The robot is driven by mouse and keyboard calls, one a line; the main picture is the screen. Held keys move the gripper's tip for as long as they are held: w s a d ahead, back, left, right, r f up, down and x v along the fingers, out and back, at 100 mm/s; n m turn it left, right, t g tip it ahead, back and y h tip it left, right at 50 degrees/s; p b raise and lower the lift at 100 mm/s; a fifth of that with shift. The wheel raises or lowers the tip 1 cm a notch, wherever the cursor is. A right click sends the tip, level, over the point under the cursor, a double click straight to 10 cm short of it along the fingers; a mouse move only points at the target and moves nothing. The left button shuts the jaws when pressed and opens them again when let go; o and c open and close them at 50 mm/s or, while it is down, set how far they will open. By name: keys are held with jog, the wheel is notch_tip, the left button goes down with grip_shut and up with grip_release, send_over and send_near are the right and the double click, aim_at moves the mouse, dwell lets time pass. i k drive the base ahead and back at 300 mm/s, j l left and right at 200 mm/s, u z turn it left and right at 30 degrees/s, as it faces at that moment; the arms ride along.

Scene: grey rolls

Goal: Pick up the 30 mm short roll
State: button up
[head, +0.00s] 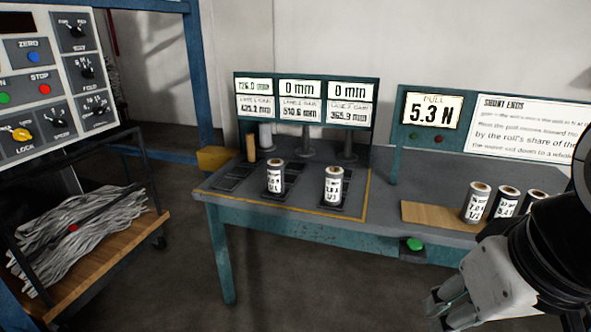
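Two upright rolls with white labels stand on the table's left part, a left roll (275,177) and a right roll (333,186). Several more rolls stand at the right by a wooden board: a white-labelled roll (477,203), a dark roll with a white label (505,203) and another dark one (534,197), partly hidden by my arm. The labels are too small to tell which is the 30 mm short roll. My gripper (447,309) is at the lower right, in front of the table and apart from the rolls. Its fingertips are small and their gap is unclear.
The blue-green table (290,228) has a three-screen display (305,103), a pull readout (432,110) showing 5.3 N, and a green button (414,244). A wooden board (430,213) has bare space. A control panel (45,80) and a strip-loaded cart (90,275) stand left.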

aim_at(275, 167)
jog(key=i+j+z, duration=0.1)
jog(key=i+z, duration=0.25)
jog(key=i+j+z, duration=0.4)
jog(key=i+j, duration=0.45)
jog(key=i, duration=0.2)
jog(key=i+j+z, duration=0.1)
jog(key=i+j, duration=0.5)
jog(key=i, duration=0.1)
